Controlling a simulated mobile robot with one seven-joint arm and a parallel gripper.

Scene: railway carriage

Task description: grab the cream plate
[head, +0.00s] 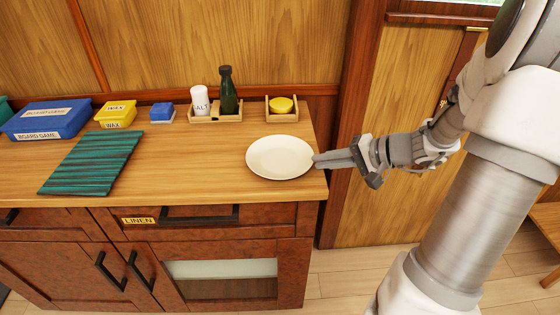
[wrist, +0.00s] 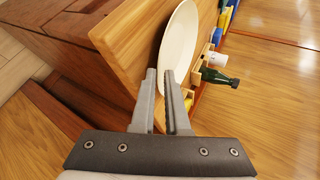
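The cream plate (head: 280,157) is round and shallow, at the right end of the wooden counter top in the head view. It also shows, seen obliquely, in the wrist view (wrist: 180,45). My gripper (head: 318,160) reaches in from the right at the plate's right rim. In the wrist view its two fingers (wrist: 160,80) are close together, with the near rim of the plate between them, and it looks shut on that rim. The right finger hides a little of the plate. I cannot tell whether the plate is clear of the counter.
The wooden counter (head: 200,180) ends just right of the plate. Behind stand a tray with a salt shaker (head: 200,101) and a green bottle (head: 228,92), and a box with a yellow item (head: 281,105). A green striped cloth (head: 92,162) and board game box (head: 47,118) lie left.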

